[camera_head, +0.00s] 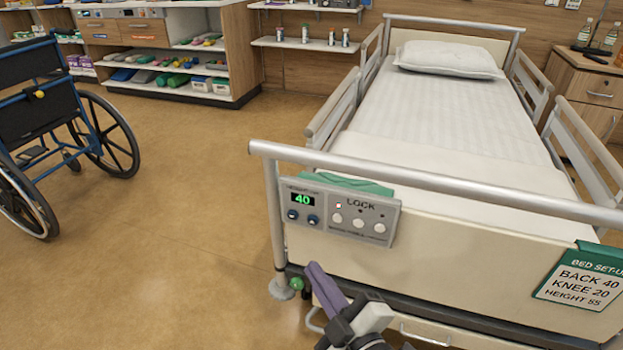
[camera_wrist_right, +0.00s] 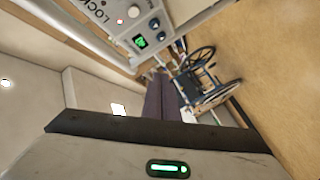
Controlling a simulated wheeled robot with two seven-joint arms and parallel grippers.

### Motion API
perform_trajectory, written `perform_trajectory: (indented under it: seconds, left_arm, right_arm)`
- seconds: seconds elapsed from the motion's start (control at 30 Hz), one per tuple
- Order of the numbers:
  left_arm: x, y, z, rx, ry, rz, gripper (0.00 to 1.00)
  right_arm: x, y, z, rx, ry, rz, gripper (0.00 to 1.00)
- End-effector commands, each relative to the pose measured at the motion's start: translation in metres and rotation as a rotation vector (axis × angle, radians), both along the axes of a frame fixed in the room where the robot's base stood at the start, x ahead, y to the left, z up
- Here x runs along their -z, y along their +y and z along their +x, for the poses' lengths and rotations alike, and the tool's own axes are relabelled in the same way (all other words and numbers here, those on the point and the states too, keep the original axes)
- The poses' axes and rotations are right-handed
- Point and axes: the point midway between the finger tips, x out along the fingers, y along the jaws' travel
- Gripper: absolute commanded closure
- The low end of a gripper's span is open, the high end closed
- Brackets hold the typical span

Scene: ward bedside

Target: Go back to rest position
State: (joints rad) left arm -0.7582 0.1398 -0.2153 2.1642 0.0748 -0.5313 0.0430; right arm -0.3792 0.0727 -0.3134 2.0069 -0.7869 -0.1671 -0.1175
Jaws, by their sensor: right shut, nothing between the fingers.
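My right gripper (camera_head: 314,268) is low at the foot end of the bed, in front of the footboard and below the control panel. Its purple fingers are together with nothing between them. My left gripper is in neither view. The control panel (camera_head: 342,210) on the footboard shows a green 40, the word LOCK and several round buttons. The panel also shows in the wrist view (camera_wrist_right: 128,22).
The hospital bed (camera_head: 440,120) fills the right side. A green-and-white sign (camera_head: 580,278) reads back 40, knee 20, height 55. A wheelchair (camera_head: 100,135) stands at left. Shelves (camera_head: 165,55) line the back wall. A bedside cabinet (camera_head: 590,85) stands far right.

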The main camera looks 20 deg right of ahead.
Motion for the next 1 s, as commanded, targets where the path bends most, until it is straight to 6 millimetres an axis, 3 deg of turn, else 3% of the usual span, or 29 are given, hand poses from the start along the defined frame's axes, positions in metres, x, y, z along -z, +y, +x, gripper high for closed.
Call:
perform_trajectory:
  seconds: [0.13, 0.27, 0.4, 0.5, 0.7, 1.0]
  left_arm:
    - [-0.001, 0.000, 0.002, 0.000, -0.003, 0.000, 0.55]
    - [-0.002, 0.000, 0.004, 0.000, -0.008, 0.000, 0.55]
    - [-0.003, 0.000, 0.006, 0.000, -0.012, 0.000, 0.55]
    - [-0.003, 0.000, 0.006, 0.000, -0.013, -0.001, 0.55]
    - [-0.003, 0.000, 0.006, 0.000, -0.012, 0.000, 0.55]
    - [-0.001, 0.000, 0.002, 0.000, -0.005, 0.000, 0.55]
  right_arm:
    - [0.003, -0.008, -0.001, 0.027, 0.028, 0.018, 1.00]
    - [0.018, -0.044, -0.007, 0.155, 0.156, 0.093, 1.00]
    - [0.051, -0.091, -0.040, 0.347, 0.417, 0.234, 1.00]
    - [0.072, -0.107, -0.072, 0.444, 0.598, 0.317, 1.00]
    - [0.094, -0.114, -0.125, 0.539, 0.850, 0.406, 1.00]
    - [0.103, -0.109, -0.189, 0.597, 1.118, 0.461, 1.00]
